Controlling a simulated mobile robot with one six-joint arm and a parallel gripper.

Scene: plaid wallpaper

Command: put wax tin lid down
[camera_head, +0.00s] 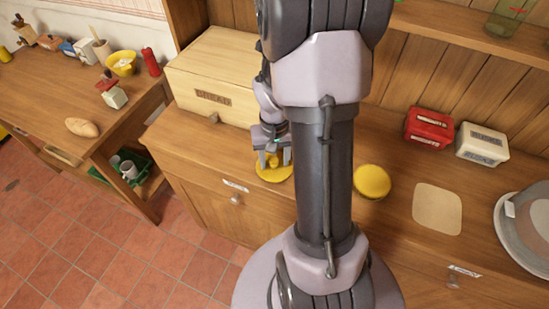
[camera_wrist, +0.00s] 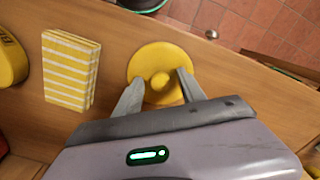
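The wax tin lid, a round yellow disc with a small knob (camera_wrist: 158,73), lies flat, seemingly on the wooden counter near its front edge. It also shows in the head view (camera_head: 274,174), left of my arm. My gripper (camera_wrist: 161,78) is over the lid with its two fingers apart. The knob sits between the fingertips, with a visible gap on each side. A round yellow tin (camera_head: 372,182) stands on the counter right of my arm; a yellow lettered object, probably this tin, is cut off at the left of the wrist view (camera_wrist: 10,60).
A yellow-and-white striped cloth or sponge (camera_wrist: 70,70) lies beside the lid. The bread box (camera_head: 215,78) stands behind it. Red (camera_head: 429,128) and cream (camera_head: 482,143) boxes, a beige mat (camera_head: 437,209) and grey plates (camera_head: 525,235) are farther right. My arm hides the middle counter.

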